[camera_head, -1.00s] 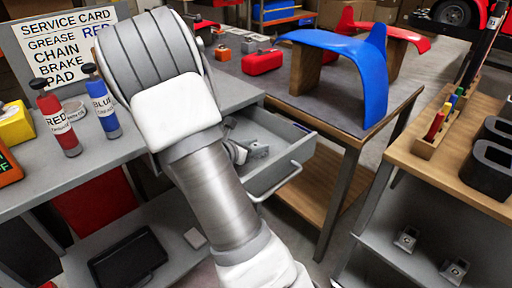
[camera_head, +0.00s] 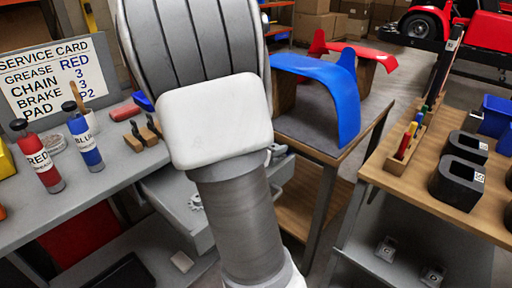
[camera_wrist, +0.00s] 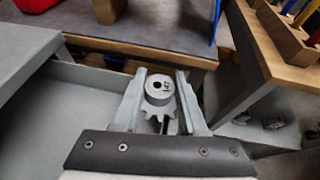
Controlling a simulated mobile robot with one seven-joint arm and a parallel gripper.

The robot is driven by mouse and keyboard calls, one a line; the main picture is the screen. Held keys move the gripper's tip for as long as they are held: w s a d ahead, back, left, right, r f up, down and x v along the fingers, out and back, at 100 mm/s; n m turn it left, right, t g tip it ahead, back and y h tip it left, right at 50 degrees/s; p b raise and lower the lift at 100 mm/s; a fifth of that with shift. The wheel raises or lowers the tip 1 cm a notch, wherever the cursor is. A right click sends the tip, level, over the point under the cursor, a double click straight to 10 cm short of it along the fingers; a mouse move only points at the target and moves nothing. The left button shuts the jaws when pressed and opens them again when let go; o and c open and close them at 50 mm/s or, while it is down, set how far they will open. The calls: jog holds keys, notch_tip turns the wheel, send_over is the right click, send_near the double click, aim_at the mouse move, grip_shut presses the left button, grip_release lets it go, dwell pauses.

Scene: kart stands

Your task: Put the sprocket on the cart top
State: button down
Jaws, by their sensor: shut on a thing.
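The sprocket (camera_wrist: 158,92) is a small grey metal piece with a round hub and teeth. In the wrist view it sits between the two fingers of my gripper (camera_wrist: 160,75), which is shut on it. In the wrist view the gripper is above the grey open drawer area (camera_wrist: 65,105). A wood-topped stand (camera_head: 400,172) with a grey lower shelf is at the right; I cannot tell which surface is the cart top.
A grey bench (camera_head: 90,190) with red and blue bottles is at left. The middle table (camera_head: 325,150) bears a blue fairing (camera_head: 335,85). Black blocks (camera_head: 458,185) and a pen rack (camera_head: 407,143) occupy the wooden top.

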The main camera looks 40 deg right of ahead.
jog(key=shift+s+d+r, duration=0.1)
jog(key=shift+d+r, duration=0.1)
jog(key=shift+r, duration=0.3)
jog(key=w+r+n+t+y+p, duration=0.1)
jog(key=w+r+p, duration=0.3)
jog(key=w+p, duration=0.25)
jog(key=w+r+n+t+p, duration=0.2)
jog(key=w+r+p, duration=0.1)
jog(key=w+p, duration=0.35)
jog(key=w+r+n+t+y+p, duration=0.1)
jog(key=w+r+p, duration=0.3)
jog(key=w+p, duration=0.25)
jog(key=shift+t, duration=0.3)
jog(key=w+a+f, duration=0.2)
jog(key=w, duration=0.1)
jog(key=w+a+f, duration=0.1)
jog(key=w+f, duration=0.1)
jog(key=w, duration=0.1)
jog(key=w+a+f+p, duration=0.1)
jog(key=w+a+f, duration=0.1)
jog(key=w+f, duration=0.1)
jog(key=shift+w+a, duration=0.3)
jog(key=shift+w+a+f, duration=0.2)
jog(key=shift+f, duration=1.95)
jog(key=shift+f, duration=0.1)
